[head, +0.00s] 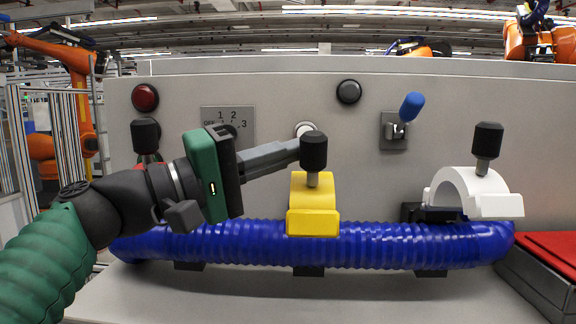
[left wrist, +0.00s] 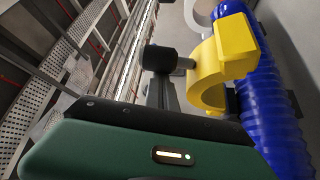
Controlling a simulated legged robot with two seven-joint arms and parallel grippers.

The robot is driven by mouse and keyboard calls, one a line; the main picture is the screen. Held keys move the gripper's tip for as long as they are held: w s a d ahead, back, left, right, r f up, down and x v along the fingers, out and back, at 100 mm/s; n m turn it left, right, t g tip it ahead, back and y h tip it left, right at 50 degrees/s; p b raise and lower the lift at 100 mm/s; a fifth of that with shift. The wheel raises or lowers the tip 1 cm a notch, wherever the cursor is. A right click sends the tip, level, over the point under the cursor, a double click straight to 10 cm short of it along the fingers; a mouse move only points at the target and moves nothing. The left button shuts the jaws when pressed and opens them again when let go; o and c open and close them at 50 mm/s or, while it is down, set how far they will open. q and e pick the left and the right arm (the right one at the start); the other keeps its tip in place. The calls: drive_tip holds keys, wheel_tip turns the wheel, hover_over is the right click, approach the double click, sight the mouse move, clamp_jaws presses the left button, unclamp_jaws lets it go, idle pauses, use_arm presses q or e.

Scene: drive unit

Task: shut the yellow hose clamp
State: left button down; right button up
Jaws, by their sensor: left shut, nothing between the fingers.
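The yellow hose clamp (head: 313,208) stands over the middle of the blue ribbed hose (head: 380,245). Its front lip is at the hose's upper front side, and the clamp does not wrap down around the hose. Its black knob (head: 313,152) points up on a short grey stem. In the left wrist view the yellow clamp (left wrist: 222,62) shows as a curved arch beside the hose (left wrist: 268,110), with its knob (left wrist: 158,58) sticking out. My left gripper (head: 294,150) is shut and empty. Its fingertips are just left of the knob; whether they touch it I cannot tell.
A white clamp (head: 478,192) stands raised at the right. Another black knob (head: 146,135) is at the left, partly behind my arm. The grey panel carries a blue-handled switch (head: 411,107), a red button (head: 145,97) and a black button (head: 348,92). A red-topped box (head: 555,255) is at the right edge.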

use_arm(q)
wheel_tip(320, 180, down, 20)
drive_tip(key=s+m+g+h+b, duration=0.2)
drive_tip(key=m+g+h+b, duration=0.5)
drive_tip(key=m+b, duration=1)
drive_tip(key=g+b, duration=0.1)
drive_tip(key=b, duration=1.3)
drive_tip(key=shift+d+f+m+h+b, duration=0.15)
drive_tip(key=shift+f+m+h+b, duration=0.05)
drive_tip(key=shift+m+h+b, duration=0.1)
drive_tip(key=shift+s, duration=0.2)
drive_tip(key=s+a, duration=0.1)
drive_tip(key=a, duration=1.2)
drive_tip(key=shift+f+p, duration=0.35)
drive_tip(key=shift+f, duration=0.05)
